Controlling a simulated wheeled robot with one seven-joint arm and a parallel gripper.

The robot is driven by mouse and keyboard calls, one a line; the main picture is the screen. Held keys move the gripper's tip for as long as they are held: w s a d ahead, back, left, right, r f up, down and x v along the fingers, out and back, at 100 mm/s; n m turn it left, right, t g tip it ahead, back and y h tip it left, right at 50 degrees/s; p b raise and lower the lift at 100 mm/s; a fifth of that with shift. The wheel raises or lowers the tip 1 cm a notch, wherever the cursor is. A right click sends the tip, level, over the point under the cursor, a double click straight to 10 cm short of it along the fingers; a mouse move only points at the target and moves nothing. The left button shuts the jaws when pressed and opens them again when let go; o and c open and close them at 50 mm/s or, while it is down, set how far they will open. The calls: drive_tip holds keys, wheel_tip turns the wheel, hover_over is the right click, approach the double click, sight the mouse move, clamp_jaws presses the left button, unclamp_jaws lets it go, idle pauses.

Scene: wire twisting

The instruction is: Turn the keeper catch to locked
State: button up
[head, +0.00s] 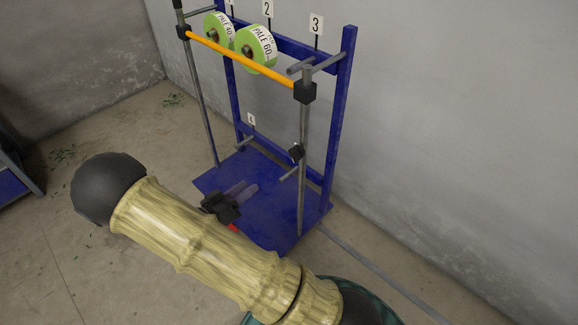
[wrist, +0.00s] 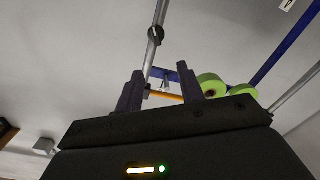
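The rack's front right post carries a small black knob with a pale mark (head: 296,152), which looks like the keeper catch. What looks like the same knob shows on a grey post in the wrist view (wrist: 156,35). Its setting is too small to read. An orange bar (head: 252,62) spans the front posts, ending at a black block (head: 305,91) on the right. My gripper (head: 243,187) is low over the rack's base, left of the post and apart from the knob. In the wrist view its two fingers (wrist: 160,78) stand apart with nothing held between them.
Green spools (head: 257,50) hang behind the orange bar, below number tags. A blue base plate (head: 275,228) lies under the rack, and a grey wall (head: 440,110) stands close behind. A grey peg (head: 289,173) juts out below the knob.

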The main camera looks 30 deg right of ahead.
sight(291, 156)
drive_tip(key=shift+s, duration=0.25)
drive_tip(key=b+x, duration=0.3)
drive_tip(key=x, duration=1.4)
drive_tip(key=shift+d+r, duration=0.15)
drive_tip(key=shift+d, duration=0.1)
drive_tip(key=shift+c, duration=0.5)
clamp_jaws()
